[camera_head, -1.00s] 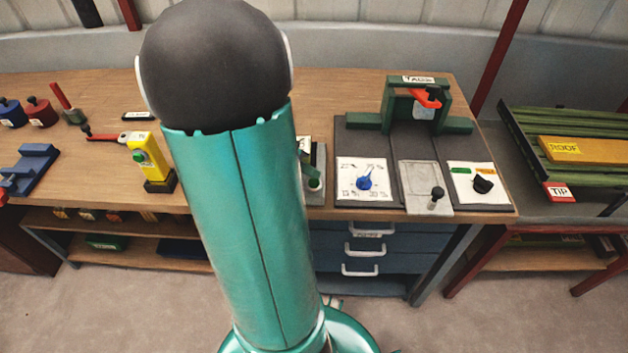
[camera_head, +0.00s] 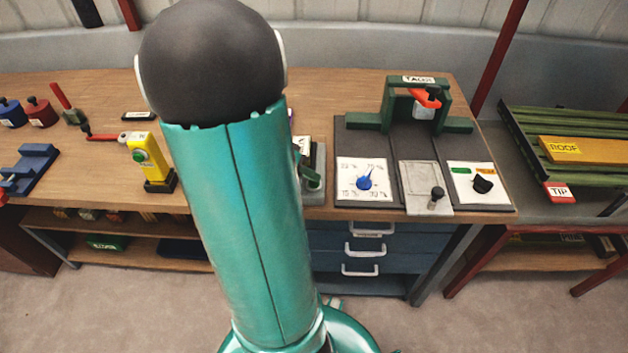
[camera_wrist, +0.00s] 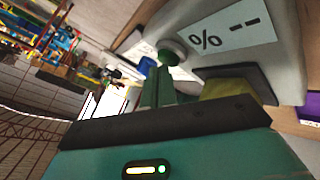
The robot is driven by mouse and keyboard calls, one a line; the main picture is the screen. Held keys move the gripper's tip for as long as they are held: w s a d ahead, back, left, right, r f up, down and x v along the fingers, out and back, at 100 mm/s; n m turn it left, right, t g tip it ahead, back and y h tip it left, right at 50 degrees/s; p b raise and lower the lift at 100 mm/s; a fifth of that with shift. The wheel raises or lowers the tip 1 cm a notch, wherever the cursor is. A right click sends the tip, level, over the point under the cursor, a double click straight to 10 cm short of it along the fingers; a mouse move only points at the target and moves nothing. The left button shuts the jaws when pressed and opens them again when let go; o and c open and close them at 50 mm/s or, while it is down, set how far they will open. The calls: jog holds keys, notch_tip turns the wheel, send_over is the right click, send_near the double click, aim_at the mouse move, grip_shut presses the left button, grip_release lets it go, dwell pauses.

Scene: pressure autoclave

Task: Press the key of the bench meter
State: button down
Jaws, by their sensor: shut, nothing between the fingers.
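The bench meter (camera_wrist: 290,62) is a pale grey body in the wrist view. Its light screen (camera_wrist: 232,38) reads "%" and two dashes. Its round green key (camera_wrist: 172,51) sits on the near face beside the screen. My gripper (camera_wrist: 163,70) is shut and empty, and its green fingertips are right at the key. I cannot tell whether they touch it. In the head view my arm hides most of the meter, and only its grey right edge (camera_head: 320,172) shows.
Right of the meter are a dial panel (camera_head: 348,192), a grey plate with a black knob (camera_head: 417,180) and a green frame (camera_head: 388,105). A yellow device with a green button (camera_head: 147,145) stands left of my arm. Blue drawers (camera_head: 340,247) sit below the bench.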

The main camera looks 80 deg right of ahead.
aim_at(309, 183)
jog(key=shift+f, duration=0.25)
dwell(0.5)
jog(key=shift+r, duration=0.9)
jog(key=shift+r, duration=2.55)
